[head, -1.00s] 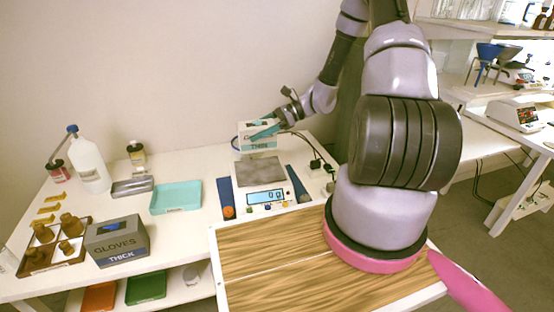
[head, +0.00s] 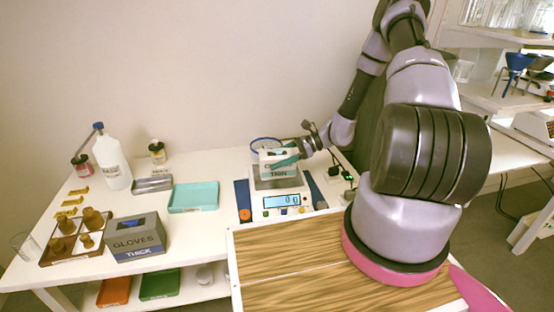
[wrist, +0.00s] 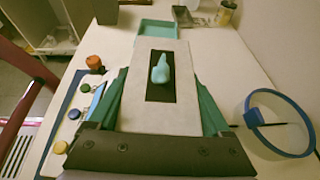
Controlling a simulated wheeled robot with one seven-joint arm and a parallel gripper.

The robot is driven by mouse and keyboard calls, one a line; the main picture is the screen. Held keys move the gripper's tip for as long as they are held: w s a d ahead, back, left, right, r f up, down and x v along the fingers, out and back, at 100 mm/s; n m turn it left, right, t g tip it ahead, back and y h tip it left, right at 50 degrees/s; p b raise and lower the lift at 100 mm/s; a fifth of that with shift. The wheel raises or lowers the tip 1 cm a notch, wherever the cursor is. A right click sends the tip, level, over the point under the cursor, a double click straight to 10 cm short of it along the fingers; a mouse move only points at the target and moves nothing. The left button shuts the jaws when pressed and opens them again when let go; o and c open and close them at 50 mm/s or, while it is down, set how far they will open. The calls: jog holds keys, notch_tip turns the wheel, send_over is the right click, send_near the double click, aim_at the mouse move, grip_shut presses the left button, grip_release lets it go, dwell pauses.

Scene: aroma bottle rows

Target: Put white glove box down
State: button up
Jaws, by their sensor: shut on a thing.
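The white glove box (head: 281,172), with a teal band reading "THIN", is in my gripper (head: 284,157) over the pan of the scale (head: 283,201) in the head view. The display reads 0 g; whether the box touches the pan is unclear. In the wrist view, the white box top (wrist: 140,85) has a dark slot with a pale blue glove sticking out. The teal fingers of my gripper (wrist: 162,105) lie along both sides of the box.
A grey "THICK" glove box (head: 137,238) stands at left beside a tray of brown bottles (head: 52,248). A teal tray (head: 194,197) lies left of the scale, with white table between. A blue ring (wrist: 281,122) is close by the box. A wooden board (head: 290,257) is in front.

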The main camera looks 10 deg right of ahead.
jog(key=o, duration=1.5)
jog(key=shift+f, duration=0.1)
jog(key=v, duration=1.1)
jog(key=shift+d, duration=0.15)
jog(key=shift+d+r, duration=0.3)
jog(key=shift+r, duration=0.1)
jog(key=s+a+r+n+h, duration=0.1)
jog(key=s+r+n+h, duration=0.15)
jog(key=r, duration=0.55)
jog(key=s+a+r+n+h, duration=0.2)
jog(key=r+n+h, duration=0.15)
jog(key=r, duration=0.45)
jog(key=s+a+r+n+h, duration=0.1)
jog(key=s+r+n+h, duration=0.15)
jog(key=r, duration=0.55)
jog(key=s+r+n+t+h, duration=0.1)
jog(key=s+r+n+t, duration=0.1)
jog(key=s+r, duration=0.2)
jog(key=s+r+n+t+h, duration=0.1)
jog(key=s+r+n+t, duration=0.1)
jog(key=s+r, duration=0.3)
jog(key=s+a+r+n+t+h, duration=0.1)
jog(key=s+r+n+t, duration=0.1)
jog(key=s+r, duration=0.3)
jog(key=shift+s+a+r, duration=0.1)
jog(key=shift+s+r, duration=0.15)
